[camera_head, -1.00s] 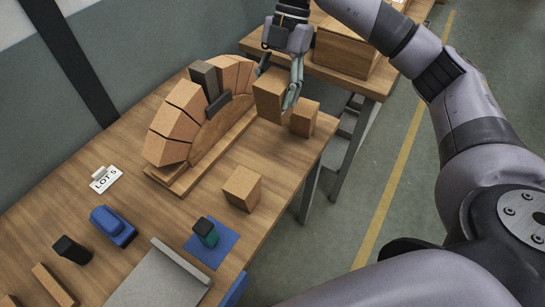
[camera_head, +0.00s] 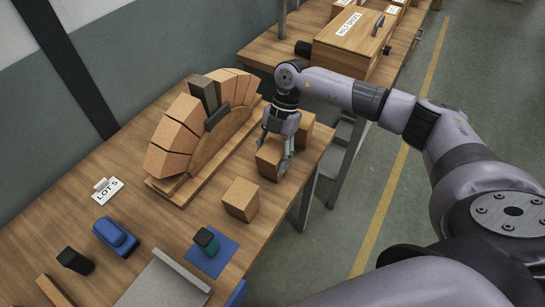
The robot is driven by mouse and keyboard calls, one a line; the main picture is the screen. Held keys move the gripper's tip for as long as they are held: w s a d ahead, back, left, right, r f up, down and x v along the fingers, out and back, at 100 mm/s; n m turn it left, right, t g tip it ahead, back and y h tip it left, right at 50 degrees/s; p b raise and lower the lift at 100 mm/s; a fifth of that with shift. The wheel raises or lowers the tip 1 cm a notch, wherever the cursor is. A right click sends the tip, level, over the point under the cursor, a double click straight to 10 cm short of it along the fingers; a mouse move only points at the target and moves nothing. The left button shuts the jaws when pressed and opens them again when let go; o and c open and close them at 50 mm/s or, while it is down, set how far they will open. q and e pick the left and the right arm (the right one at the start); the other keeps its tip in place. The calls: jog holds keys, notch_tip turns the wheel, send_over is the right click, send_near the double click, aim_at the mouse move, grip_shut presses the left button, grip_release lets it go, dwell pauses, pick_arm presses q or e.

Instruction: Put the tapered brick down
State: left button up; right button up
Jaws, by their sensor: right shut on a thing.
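My right gripper (camera_head: 275,148) is shut on a tan tapered brick (camera_head: 268,160), at the right part of the workbench. The brick is low, at or just above the bench top; I cannot tell whether it touches. Another tan brick (camera_head: 303,132) stands close behind it to the right, partly hidden by the gripper. A third tan brick (camera_head: 241,199) stands alone nearer to me. The brick arch (camera_head: 172,137) rests on its wooden form (camera_head: 215,146) to the left, with a dark grey block at its top. My left gripper is not in view.
The workbench (camera_head: 143,215) holds a LOT 5 card (camera_head: 107,190), a blue tool (camera_head: 115,236), a black block (camera_head: 74,260) and a green-and-black item (camera_head: 206,241) on a blue mat (camera_head: 223,250). A wooden box (camera_head: 352,45) sits on the bench behind.

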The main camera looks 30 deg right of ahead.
jog(key=shift+f, duration=0.7)
jog(key=o, duration=1.4)
jog(key=shift+f, duration=0.1)
jog(key=b+v, duration=0.2)
jog(key=v, duration=1)
jog(key=shift+a, duration=0.1)
